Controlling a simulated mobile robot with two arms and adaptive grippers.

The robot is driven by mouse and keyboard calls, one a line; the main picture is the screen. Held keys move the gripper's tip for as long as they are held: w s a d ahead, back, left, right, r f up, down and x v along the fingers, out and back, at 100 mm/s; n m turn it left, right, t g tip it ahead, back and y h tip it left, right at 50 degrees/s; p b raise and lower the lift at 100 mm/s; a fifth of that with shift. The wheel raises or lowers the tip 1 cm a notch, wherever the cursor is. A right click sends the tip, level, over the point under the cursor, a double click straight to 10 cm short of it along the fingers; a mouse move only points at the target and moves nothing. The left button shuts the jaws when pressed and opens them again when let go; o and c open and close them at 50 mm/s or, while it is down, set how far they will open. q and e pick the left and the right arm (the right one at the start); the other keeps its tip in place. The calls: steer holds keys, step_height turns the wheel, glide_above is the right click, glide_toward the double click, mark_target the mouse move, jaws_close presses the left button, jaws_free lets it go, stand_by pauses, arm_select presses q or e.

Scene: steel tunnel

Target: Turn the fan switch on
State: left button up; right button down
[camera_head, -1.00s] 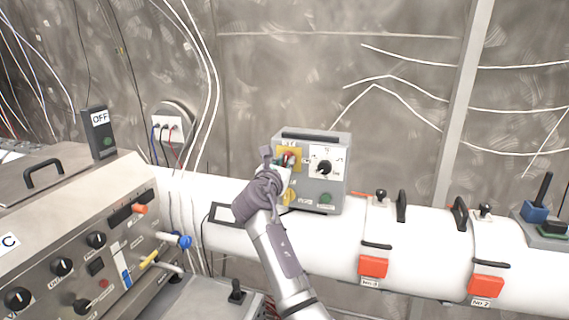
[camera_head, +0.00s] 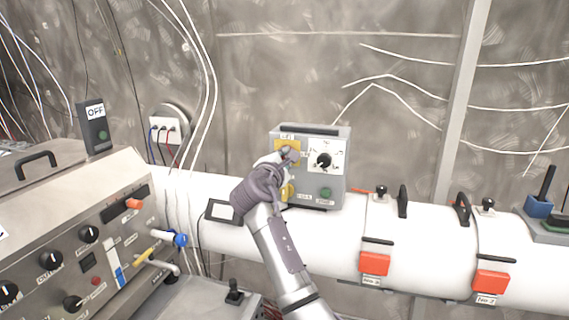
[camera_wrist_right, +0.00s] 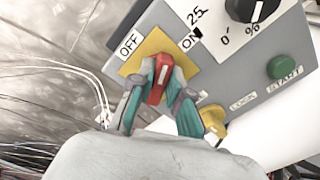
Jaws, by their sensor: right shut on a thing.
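The fan switch is a red handle (camera_wrist_right: 158,86) on a yellow plate (camera_wrist_right: 146,51) marked OFF and ON. It is on the left part of a grey control box (camera_head: 330,188). In the right wrist view the handle's upper end points between the two labels. My right gripper (camera_wrist_right: 160,92) has its teal-padded fingers on both sides of the handle, shut on it. In the head view this gripper (camera_head: 287,155) hides the handle and covers part of the yellow plate. My left gripper is in neither view.
Beside the switch are a black dial (camera_head: 323,160), a green START button (camera_head: 325,192) and a yellow LOCK knob (camera_wrist_right: 213,119). The box stands on a white pipe (camera_head: 335,235). A slanted console (camera_head: 75,215) is at the left.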

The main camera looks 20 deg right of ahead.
steer(key=m+b, duration=0.3)
steer(key=m, duration=0.2)
steer(key=shift+f, duration=0.15)
stand_by(0.5)
steer(key=c, duration=1.1)
jaws_free()
steer(key=shift+w, duration=0.1)
steer(key=v, duration=0.7)
steer(key=shift+s+a, duration=0.1)
steer(key=shift+s, duration=0.15)
